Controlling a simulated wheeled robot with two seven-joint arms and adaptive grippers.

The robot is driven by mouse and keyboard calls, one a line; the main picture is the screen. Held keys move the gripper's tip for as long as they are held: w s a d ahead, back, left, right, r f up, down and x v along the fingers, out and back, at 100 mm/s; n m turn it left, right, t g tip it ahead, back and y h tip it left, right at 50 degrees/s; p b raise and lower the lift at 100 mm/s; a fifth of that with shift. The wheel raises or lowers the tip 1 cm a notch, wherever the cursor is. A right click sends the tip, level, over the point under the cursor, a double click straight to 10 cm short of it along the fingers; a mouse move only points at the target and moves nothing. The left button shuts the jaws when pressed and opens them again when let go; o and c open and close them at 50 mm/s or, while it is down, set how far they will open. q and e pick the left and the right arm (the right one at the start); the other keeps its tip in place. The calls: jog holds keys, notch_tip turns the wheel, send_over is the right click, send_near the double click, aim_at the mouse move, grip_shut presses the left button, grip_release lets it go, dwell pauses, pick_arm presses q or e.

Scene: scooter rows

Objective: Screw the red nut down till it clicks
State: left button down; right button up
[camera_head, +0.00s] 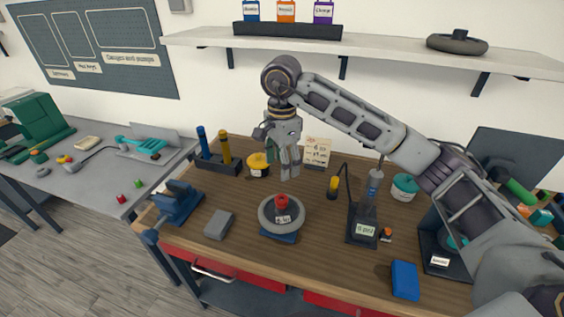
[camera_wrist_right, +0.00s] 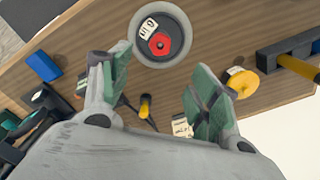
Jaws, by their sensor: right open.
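The red nut (camera_head: 281,200) sits at the centre of a round grey wheel (camera_head: 264,217) on the wooden workbench. In the right wrist view the red nut (camera_wrist_right: 159,44) shows from above, lobed, inside the grey ring (camera_wrist_right: 181,57), with a small white label beside it. My right gripper (camera_head: 291,174) hangs above and slightly behind the wheel, apart from the nut. Its green-padded fingers are spread in the wrist view (camera_wrist_right: 160,95), with nothing between them. Whether the nut is seated on its thread cannot be told. My left gripper is not in view.
A grey block (camera_head: 219,225), a blue vise (camera_head: 178,203) and a blue box (camera_head: 405,280) lie on the bench (camera_head: 330,262). A yellow tape roll (camera_head: 258,164) stands behind. A black stand (camera_head: 362,224) with a label is right of the wheel. A shelf (camera_head: 380,49) runs above.

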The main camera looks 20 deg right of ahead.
aim_at(282, 200)
jog(key=shift+f, duration=0.1)
jog(key=shift+f+p, duration=1.05)
jog(key=shift+f, duration=5.75)
jog(key=c, duration=1.1)
jog(key=shift+m, duration=0.3)
